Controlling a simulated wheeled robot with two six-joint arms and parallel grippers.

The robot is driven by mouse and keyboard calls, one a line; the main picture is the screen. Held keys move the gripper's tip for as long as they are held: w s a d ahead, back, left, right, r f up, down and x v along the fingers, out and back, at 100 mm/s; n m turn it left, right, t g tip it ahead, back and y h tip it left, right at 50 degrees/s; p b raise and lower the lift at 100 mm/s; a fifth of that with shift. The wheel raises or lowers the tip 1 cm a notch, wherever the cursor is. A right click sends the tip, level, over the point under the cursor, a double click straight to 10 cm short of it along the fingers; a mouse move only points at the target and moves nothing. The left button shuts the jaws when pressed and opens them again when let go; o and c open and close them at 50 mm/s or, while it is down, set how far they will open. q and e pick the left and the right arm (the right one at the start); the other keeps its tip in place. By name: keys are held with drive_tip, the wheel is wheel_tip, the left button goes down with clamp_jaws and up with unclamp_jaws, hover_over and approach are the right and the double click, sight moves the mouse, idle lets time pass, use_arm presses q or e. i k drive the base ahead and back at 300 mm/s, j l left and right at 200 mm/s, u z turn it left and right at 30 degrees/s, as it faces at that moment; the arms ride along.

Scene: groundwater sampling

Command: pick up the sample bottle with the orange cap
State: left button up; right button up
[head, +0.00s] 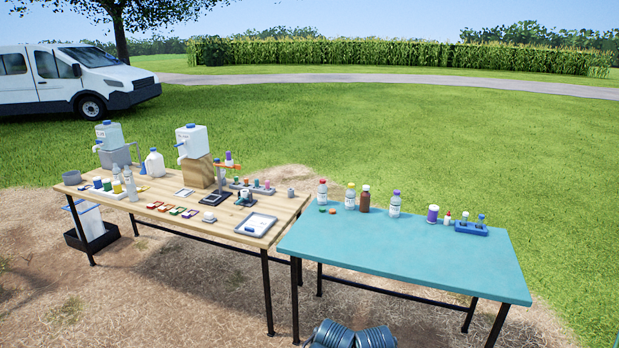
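On the teal table, a clear bottle with a red or red-orange cap (322,193) stands upright at the back left; at this size I cannot tell whether its cap is orange. A loose orange-red cap or disc (332,211) lies in front of it, beside a green one (322,210). On the wooden table, several small colour-capped containers stand in a row, too small to read. Neither of my grippers is in view.
The teal table (420,265) has a clear front half. Also on it are a yellow-capped bottle (350,197), brown bottle (364,200), purple-capped bottle (395,205) and blue rack (471,229). The wooden table (170,225) is crowded. A dark ribbed object (350,336) lies below.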

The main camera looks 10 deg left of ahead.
sight(117, 172)
drive_tip(key=i+j+u, duration=0.1)
drive_tip(key=i+u, duration=0.3)
drive_tip(key=i, duration=0.15)
drive_tip(key=i+l+u, duration=0.1)
drive_tip(key=i+u, duration=0.3)
drive_tip(key=i, duration=0.15)
drive_tip(key=i+l+u, duration=0.2)
drive_tip(key=i+u, duration=0.2)
drive_tip(key=i+j+u, duration=0.25)
drive_tip(key=i+u, duration=0.2)
drive_tip(key=i, duration=0.15)
drive_tip(key=i+u, duration=0.5)
drive_tip(key=i+l+u, duration=0.25)
drive_tip(key=i+u, duration=0.2)
drive_tip(key=i, duration=0.3)
drive_tip(key=i+u, duration=0.15)
drive_tip(key=i, duration=0.45)
drive_tip(key=i+u, duration=0.15)
drive_tip(key=i, duration=0.45)
drive_tip(key=i+l+u, duration=0.15)
drive_tip(key=i, duration=0.45)
drive_tip(key=i+l+u, duration=0.15)
drive_tip(key=i+u, duration=0.2)
drive_tip(key=i, duration=1.55)
drive_tip(key=i+j+z, duration=0.1)
drive_tip(key=i+z, duration=0.15)
drive_tip(key=i, duration=0.25)
drive_tip(key=z, duration=3.5)
